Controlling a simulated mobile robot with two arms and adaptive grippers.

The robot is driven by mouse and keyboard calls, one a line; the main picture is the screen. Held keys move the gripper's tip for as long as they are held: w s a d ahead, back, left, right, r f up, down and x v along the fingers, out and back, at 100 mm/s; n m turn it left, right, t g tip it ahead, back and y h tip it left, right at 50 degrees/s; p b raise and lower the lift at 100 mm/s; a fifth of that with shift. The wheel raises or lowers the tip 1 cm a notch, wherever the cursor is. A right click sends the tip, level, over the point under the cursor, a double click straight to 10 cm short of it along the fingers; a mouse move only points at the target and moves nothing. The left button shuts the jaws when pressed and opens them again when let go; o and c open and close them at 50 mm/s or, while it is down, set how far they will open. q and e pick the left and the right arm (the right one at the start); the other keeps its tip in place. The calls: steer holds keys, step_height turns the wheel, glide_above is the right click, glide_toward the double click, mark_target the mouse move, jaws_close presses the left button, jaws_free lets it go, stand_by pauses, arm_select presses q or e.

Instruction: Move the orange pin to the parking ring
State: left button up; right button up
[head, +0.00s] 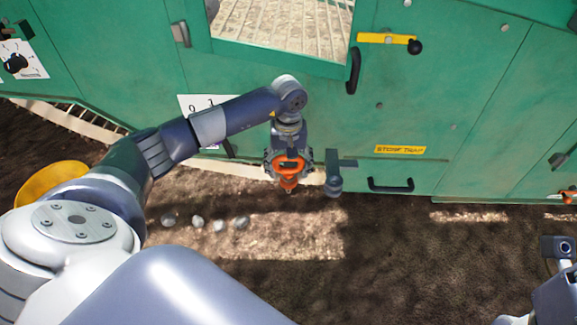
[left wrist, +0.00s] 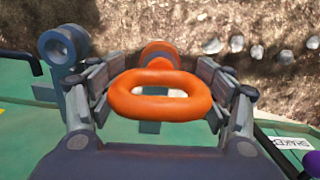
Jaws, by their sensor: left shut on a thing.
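The orange pin (head: 290,163) has a loop handle, which shows large in the left wrist view (left wrist: 160,108). My left gripper (head: 289,167) is shut on the pin, with its fingers on both sides of the loop, in front of the green machine's lower edge. An orange round part (left wrist: 160,52) shows just beyond the loop; its link to the pin is partly hidden. A grey-blue ring on a bracket (head: 333,186), which looks like the parking ring, is just right of the gripper. It is at upper left in the left wrist view (left wrist: 62,45). The pin is apart from it.
The green machine panel (head: 440,100) fills the back, with a black handle (head: 391,185) and a yellow stone-trap label (head: 400,150). Several stones (head: 197,221) lie on the soil below. A yellow round object (head: 45,180) is at the left, behind my arm.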

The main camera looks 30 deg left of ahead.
arm_select(q)
steer(key=o, duration=1.3)
step_height(320, 180, up, 12)
steer(key=shift+r, duration=0.1)
